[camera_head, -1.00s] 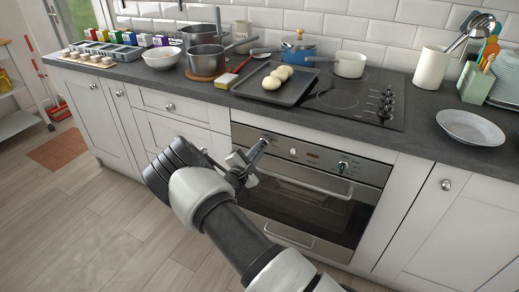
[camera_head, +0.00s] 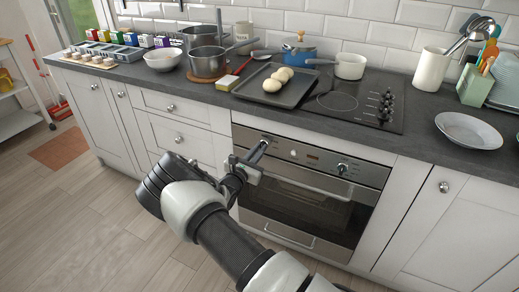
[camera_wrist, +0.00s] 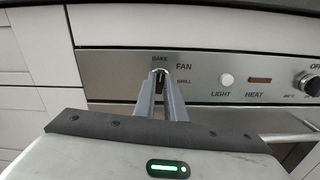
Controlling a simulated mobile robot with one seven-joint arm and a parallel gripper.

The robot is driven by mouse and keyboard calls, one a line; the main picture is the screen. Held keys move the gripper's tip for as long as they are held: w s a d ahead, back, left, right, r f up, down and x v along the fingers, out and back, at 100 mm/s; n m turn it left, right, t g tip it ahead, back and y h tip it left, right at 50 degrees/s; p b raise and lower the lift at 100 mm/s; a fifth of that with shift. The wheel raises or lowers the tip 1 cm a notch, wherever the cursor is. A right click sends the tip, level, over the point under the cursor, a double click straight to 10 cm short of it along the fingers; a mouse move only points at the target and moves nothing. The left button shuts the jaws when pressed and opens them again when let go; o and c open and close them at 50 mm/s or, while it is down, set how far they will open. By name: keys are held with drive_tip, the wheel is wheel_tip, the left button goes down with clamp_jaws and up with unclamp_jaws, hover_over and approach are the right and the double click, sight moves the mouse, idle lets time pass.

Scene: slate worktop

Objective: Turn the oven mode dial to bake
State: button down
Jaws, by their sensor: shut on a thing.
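The oven (camera_head: 300,205) is built in under the worktop, with a steel control panel across its top. The mode dial (camera_wrist: 160,70) is at the panel's left end, mostly hidden by my fingers. BAKE is printed above it, FAN at its upper right and GRILL at its right. My gripper (camera_head: 263,144) reaches the panel's left end in the head view. In the wrist view, my gripper (camera_wrist: 160,76) has its two fingers closed together on the dial. The dial's pointer is hidden, so I cannot tell its setting.
A light button (camera_wrist: 227,79), a heat display (camera_wrist: 260,80) and a second knob (camera_wrist: 309,84) lie to the right on the panel. The oven door handle (camera_head: 310,190) sticks out below. The worktop (camera_head: 200,82) overhangs above. The floor left of my arm is clear.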

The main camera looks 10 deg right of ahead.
drive_tip(key=shift+n, duration=0.6)
drive_tip(key=c, duration=1.8)
unclamp_jaws()
drive_tip(key=p+v, duration=0.3)
drive_tip(key=v, duration=1.4)
drive_tip(key=shift+s+a+r, duration=0.1)
drive_tip(key=shift+s, duration=0.05)
